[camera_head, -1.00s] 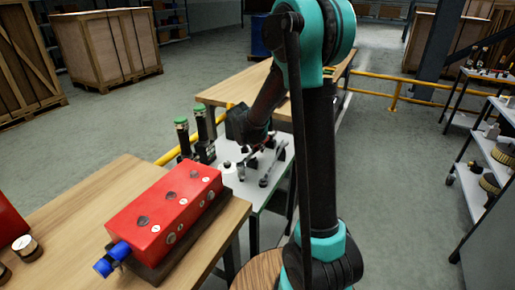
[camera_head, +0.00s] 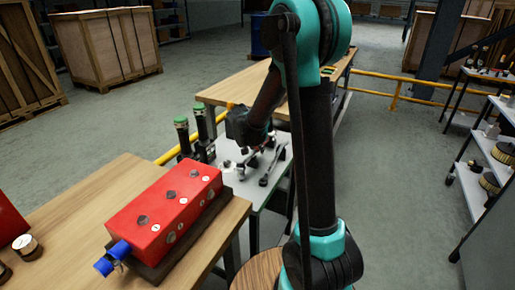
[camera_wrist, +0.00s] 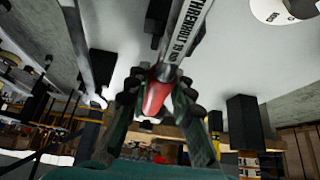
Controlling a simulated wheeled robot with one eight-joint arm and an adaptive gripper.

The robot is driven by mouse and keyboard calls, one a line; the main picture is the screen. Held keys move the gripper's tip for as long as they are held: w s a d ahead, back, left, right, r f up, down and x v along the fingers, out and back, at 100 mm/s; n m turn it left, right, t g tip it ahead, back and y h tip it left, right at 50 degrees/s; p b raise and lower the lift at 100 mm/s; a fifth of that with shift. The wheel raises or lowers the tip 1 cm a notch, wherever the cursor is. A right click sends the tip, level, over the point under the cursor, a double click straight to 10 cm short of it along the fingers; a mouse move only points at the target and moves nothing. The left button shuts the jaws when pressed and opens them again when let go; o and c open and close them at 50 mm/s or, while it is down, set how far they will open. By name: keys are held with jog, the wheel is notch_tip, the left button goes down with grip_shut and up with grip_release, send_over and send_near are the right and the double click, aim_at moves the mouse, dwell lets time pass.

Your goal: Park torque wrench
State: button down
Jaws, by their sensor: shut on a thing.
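The torque wrench (camera_wrist: 187,40) has a silver shaft with printed lettering and a red grip (camera_wrist: 155,97). In the wrist view my gripper (camera_wrist: 158,100) is shut around the red grip, with a dark finger on each side. The shaft runs away from the fingers over a pale tabletop. In the head view my gripper (camera_head: 262,146) is low over the small grey table (camera_head: 240,186), where the held wrench is small and partly hidden. Black blocks (camera_wrist: 243,122) stand on the tabletop near the wrench. I cannot tell whether the wrench touches them.
Two green-capped cylinders (camera_head: 191,135) stand left of the grey table. A red block (camera_head: 165,208) sits on the near wooden bench (camera_head: 215,245). A yellow rail (camera_head: 395,92) and a shelf cart (camera_head: 490,150) are to the right.

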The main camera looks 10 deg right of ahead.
jog(key=shift+f, duration=0.5)
jog(key=c, duration=1.3)
grip_release()
jog(key=shift+o, duration=0.2)
jog(key=v, duration=1.2)
